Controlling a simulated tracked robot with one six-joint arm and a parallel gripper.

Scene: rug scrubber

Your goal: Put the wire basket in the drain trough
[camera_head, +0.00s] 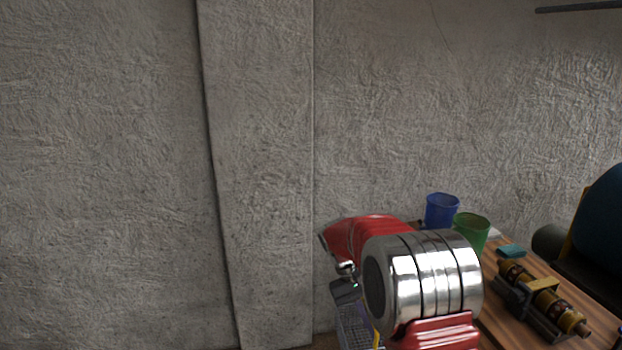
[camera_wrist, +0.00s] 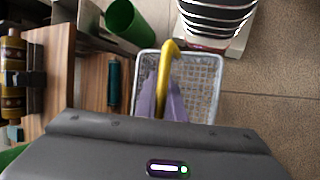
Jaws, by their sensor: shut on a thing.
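The wire basket (camera_wrist: 205,88) has a pale rim, a mesh floor and a yellow handle (camera_wrist: 164,72). It fills the middle of the wrist view. My gripper (camera_wrist: 162,95), with lilac fingers, is shut on the yellow handle. In the head view a small part of the basket (camera_head: 352,328) shows below the dark gripper body (camera_head: 344,291); my red and silver arm hides the rest. I cannot make out the drain trough in either view.
A wooden bench (camera_head: 505,333) at the right bears a blue cup (camera_head: 441,210), a green cup (camera_head: 471,232), a teal block (camera_head: 511,251) and a brown roller device (camera_head: 541,298). A rough concrete wall (camera_head: 110,170) stands behind. Tiled floor (camera_wrist: 275,65) shows bare right of the basket.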

